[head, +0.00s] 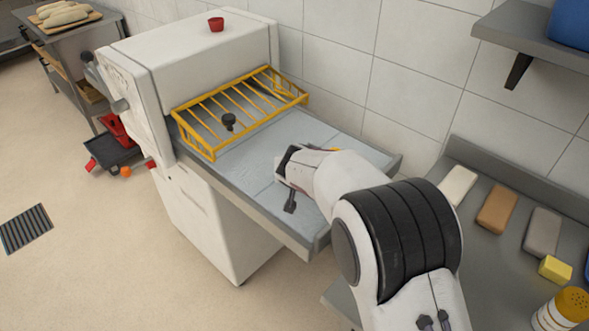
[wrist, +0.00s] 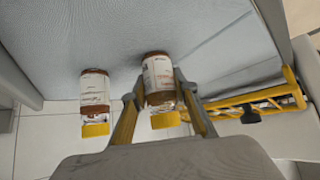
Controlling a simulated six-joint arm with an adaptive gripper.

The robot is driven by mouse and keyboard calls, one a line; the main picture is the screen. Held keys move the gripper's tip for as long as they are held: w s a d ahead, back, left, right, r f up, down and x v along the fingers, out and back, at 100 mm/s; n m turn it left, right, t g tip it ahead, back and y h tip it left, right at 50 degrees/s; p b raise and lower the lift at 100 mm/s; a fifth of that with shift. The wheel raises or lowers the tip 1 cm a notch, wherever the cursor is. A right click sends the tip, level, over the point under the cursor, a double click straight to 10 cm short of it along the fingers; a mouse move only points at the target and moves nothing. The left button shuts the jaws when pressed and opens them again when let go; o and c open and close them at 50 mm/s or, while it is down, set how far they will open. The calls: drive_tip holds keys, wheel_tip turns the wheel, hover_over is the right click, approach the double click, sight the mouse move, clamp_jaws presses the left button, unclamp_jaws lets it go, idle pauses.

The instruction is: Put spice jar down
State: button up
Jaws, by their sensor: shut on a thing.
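My gripper (wrist: 160,112) is shut on a spice jar (wrist: 158,75) with a white label, reddish-brown contents and a yellow cap. A second, similar jar (wrist: 94,88) stands beside it on the left in the wrist view, apart from the fingers. Both are at the grey bed (wrist: 225,40) of the white machine. I cannot tell whether the held jar touches the bed. In the head view my gripper (head: 288,185) is over the bed (head: 262,150), and my arm hides the held jar. A spot of orange shows just behind my wrist.
A yellow wire guard (head: 210,147) crosses the bed near the machine body (head: 200,60); it also shows at the right in the wrist view (wrist: 265,98). On the right counter are several blocks, a yellow block (head: 555,269) and a yellow-topped jar (head: 563,310). The bed's front left is clear.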

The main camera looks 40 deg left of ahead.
drive_tip(key=o, duration=1.2)
drive_tip(key=shift+r, duration=0.25)
drive_tip(key=shift+s+d+r, duration=0.15)
drive_tip(key=shift+r, duration=0.05)
drive_tip(key=shift+v, duration=5.65)
